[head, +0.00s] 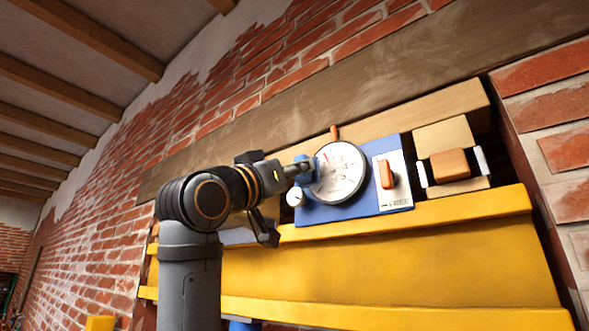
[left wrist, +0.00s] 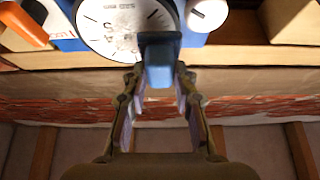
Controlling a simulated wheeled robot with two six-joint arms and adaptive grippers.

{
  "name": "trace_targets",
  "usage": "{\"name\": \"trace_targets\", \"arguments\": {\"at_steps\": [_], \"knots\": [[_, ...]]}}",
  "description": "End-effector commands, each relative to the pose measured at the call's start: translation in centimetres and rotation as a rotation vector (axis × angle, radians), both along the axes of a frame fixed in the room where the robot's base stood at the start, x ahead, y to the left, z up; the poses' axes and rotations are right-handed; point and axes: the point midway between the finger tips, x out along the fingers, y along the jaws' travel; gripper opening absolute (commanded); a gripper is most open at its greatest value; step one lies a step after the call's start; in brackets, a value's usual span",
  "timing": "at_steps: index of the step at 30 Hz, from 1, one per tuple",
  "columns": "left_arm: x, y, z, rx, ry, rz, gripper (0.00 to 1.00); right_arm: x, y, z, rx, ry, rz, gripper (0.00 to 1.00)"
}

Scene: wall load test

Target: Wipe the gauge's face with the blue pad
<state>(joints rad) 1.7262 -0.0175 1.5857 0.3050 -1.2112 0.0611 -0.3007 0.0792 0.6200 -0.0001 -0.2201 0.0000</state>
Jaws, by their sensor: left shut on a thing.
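The gauge (head: 340,172) has a round white face with dark markings and a metal rim, and is mounted on a blue panel (head: 372,200). Its face also shows in the left wrist view (left wrist: 112,25), with grey smudge-like marks. My left gripper (head: 298,170) is shut on the blue pad (left wrist: 160,62), which sits between its fingers in the left wrist view. The pad is at the left edge of the gauge in the head view and overlaps the rim in the left wrist view. I cannot tell whether it touches the face. My right gripper is not in view.
A white knob (head: 295,198) is just below the pad on the panel. An orange handle (head: 386,173) on a white plate is right of the gauge. Farther right is an orange-brown block (head: 450,164) on wood. A yellow beam (head: 400,265) runs below; a wooden board (head: 290,105) runs above.

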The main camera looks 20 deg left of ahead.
Motion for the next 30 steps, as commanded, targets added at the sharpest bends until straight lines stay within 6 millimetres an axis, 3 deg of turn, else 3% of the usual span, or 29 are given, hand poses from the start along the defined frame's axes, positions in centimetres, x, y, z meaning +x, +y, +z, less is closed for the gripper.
{"name": "trace_targets", "arguments": {"at_steps": [30], "knots": [[1.9,-0.7,0.0,0.0,0.0,0.0,0.0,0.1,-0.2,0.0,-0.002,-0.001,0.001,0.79]]}}
